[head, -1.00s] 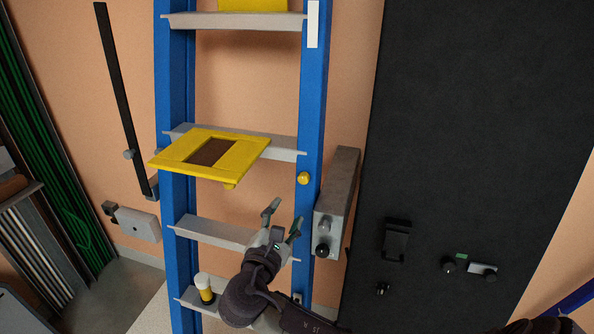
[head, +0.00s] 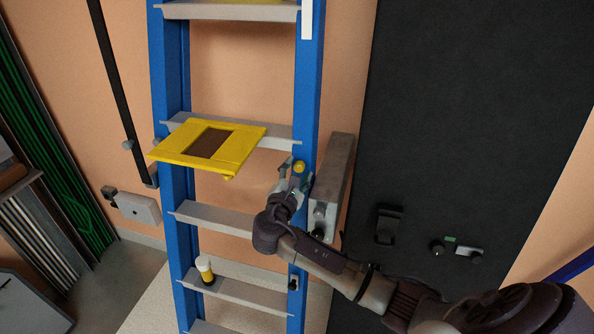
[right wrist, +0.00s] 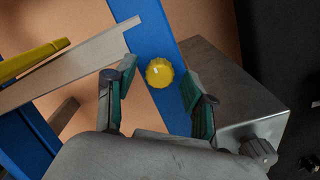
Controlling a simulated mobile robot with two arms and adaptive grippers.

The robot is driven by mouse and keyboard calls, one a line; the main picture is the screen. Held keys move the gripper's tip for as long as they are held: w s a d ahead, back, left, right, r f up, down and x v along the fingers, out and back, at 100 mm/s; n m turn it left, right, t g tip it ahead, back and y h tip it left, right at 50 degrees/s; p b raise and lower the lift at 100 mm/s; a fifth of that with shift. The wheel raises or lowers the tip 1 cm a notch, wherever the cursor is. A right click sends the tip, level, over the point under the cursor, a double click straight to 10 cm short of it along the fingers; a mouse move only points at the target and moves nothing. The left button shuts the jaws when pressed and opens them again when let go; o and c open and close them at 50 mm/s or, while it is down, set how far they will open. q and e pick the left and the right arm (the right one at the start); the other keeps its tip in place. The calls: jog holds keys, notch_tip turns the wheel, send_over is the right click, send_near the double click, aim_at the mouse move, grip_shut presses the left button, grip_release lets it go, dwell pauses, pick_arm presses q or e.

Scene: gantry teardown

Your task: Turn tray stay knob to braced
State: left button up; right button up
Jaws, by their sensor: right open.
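The tray stay knob is a round yellow knob (head: 299,167) on the right blue rail of the ladder. It also shows in the right wrist view (right wrist: 159,73). The yellow tray (head: 228,150) with a brown middle stands out from the ladder, left of the knob. My right gripper (head: 294,168) is at the knob in the head view. In the right wrist view its open fingers (right wrist: 157,92) stand on either side of the knob, with gaps between them and it. My left gripper is not in view.
A grey box (head: 333,170) with dark knobs is close on the right of the ladder rail. A black panel (head: 460,120) fills the right side. A yellow and white container (head: 205,269) stands on a lower rung.

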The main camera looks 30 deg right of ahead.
jog(key=shift+c, duration=0.2)
grip_shut()
jog(key=shift+f+m+b, duration=0.25)
jog(key=shift+m+b, duration=0.55)
jog(key=shift+b, duration=0.15)
jog(key=m+b, duration=1.2)
jog(key=b, duration=0.1)
jog(key=shift+a+f, duration=0.1)
jog(key=m+b, duration=0.2)
jog(key=shift+m, duration=0.3)
jog(key=shift+m+b, duration=0.9)
jog(key=shift+r, duration=0.25)
